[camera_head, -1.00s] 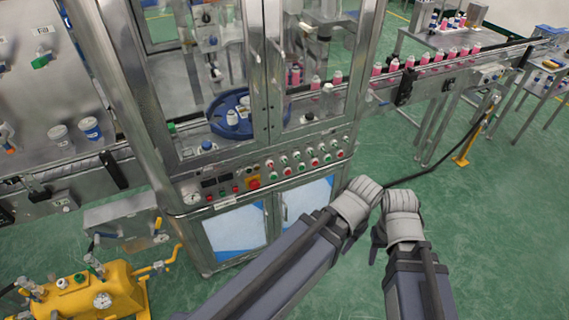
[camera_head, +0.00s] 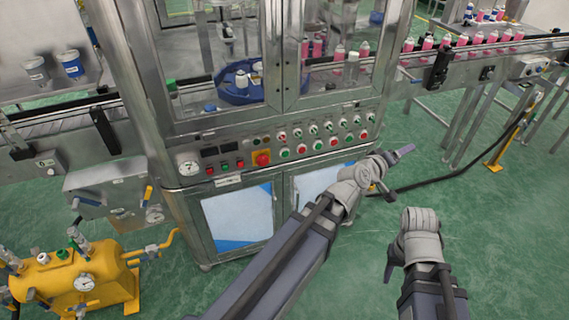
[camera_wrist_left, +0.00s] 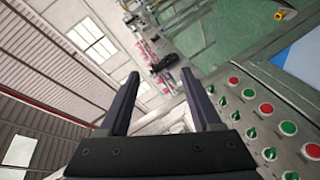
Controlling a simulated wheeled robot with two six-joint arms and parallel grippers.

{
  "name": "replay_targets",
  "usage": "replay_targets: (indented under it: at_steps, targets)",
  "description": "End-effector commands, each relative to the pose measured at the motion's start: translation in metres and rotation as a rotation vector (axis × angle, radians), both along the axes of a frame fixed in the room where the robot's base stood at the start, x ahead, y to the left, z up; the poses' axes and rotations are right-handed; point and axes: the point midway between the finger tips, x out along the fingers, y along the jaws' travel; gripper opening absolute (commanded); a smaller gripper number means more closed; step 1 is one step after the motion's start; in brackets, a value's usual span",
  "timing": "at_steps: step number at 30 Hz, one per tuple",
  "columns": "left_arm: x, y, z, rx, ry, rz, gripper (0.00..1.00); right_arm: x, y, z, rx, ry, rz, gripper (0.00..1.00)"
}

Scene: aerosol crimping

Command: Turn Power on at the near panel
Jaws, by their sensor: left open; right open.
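The near panel (camera_head: 225,170) is on the front of the steel machine cabinet. It holds a round gauge, dark displays, a red stop button on a yellow plate (camera_head: 262,158), and rows of red and green buttons and small switches (camera_head: 314,130). The labels are too small to read, so I cannot tell which control is Power. My left gripper (camera_head: 398,167) is right of the panel, pointing away from it. In the left wrist view it is open and empty (camera_wrist_left: 160,73), with controls (camera_wrist_left: 262,118) at the right. My right gripper (camera_head: 389,262) is lower right, apart from the panel.
A conveyor (camera_head: 470,54) with pink cans runs off to the right. A yellow tank (camera_head: 75,280) stands lower left. A black cable (camera_head: 440,184) runs behind my left gripper to a yellow stand (camera_head: 497,150). Green floor (camera_head: 500,250) is clear at right.

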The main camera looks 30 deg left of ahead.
Motion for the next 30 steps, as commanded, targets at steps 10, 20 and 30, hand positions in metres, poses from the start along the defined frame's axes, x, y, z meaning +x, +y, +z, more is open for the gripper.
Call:
replay_targets:
  at_steps: [10,20,30]
  targets:
    - [0.02,0.217,-0.065,-0.669,-0.347,0.769,0.65,0.0,0.0,-0.137,0.0,0.0,0.0,0.5]
    - [-0.027,0.319,-0.128,-0.94,-0.474,1.185,0.65,0.0,0.0,-0.18,0.0,0.0,0.0,0.5]
    - [-0.024,0.334,-0.13,-0.958,-0.484,1.222,0.65,0.0,0.0,-0.18,0.0,0.0,0.0,0.5]
